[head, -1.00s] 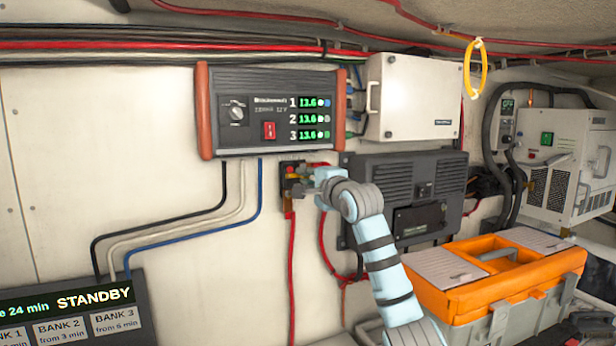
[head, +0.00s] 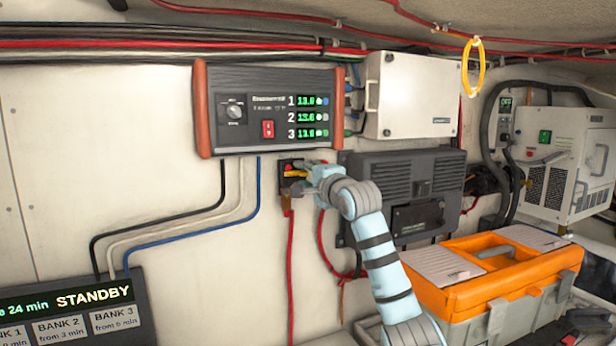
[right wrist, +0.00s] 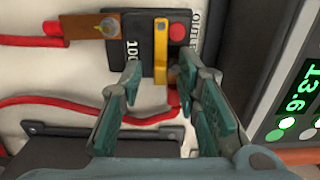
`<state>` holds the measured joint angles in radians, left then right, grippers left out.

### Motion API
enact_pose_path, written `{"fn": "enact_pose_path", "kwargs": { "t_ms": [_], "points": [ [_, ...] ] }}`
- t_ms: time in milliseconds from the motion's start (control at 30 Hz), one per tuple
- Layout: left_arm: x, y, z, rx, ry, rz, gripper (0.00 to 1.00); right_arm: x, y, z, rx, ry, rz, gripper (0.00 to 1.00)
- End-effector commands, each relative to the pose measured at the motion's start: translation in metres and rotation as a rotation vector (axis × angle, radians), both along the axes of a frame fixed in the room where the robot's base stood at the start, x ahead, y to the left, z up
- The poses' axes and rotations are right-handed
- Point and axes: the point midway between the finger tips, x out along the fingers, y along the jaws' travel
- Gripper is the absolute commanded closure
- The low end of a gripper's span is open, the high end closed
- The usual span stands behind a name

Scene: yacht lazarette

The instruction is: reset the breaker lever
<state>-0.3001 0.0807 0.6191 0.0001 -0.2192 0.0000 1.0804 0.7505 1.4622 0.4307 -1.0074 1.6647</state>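The breaker (head: 286,165) is a small black box on the wall below the charger panel. In the right wrist view it carries a yellow lever (right wrist: 161,52) and a red button (right wrist: 177,32). My right gripper (head: 303,182) is at the breaker's lower right side in the head view and partly covers it. In the right wrist view the right gripper (right wrist: 160,72) is open, with the lever's end showing between its two fingertips. A gap shows on each side of the lever; whether the fingers reach its depth I cannot tell. My left gripper is not in view.
The charger panel (head: 265,82) with green readouts hangs just above the breaker. Red cables (head: 291,260) run down from the breaker. A dark grey vented unit (head: 405,172) is on the wall to the right. An orange-lidded toolbox (head: 490,270) stands at lower right, near my arm.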

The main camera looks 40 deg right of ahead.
Motion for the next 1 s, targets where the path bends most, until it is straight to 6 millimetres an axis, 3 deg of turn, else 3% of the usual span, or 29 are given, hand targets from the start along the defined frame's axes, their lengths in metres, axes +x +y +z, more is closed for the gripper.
{"fn": "enact_pose_path", "kwargs": {
  "t_ms": [167,400,500,667,1000],
  "points": [
    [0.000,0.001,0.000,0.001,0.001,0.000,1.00,-0.017,0.004,0.000,-0.005,0.000,-0.003,0.70],
    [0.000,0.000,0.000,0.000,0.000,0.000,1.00,-0.083,0.024,0.000,-0.014,0.005,-0.006,0.70],
    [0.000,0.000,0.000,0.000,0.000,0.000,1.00,-0.102,0.029,-0.001,-0.011,0.005,-0.008,0.70],
    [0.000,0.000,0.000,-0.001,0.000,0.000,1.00,-0.114,0.035,0.000,-0.003,0.003,-0.002,0.70],
    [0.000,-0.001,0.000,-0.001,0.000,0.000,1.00,-0.115,0.036,0.000,0.000,0.001,0.000,0.70]
  ]
}}
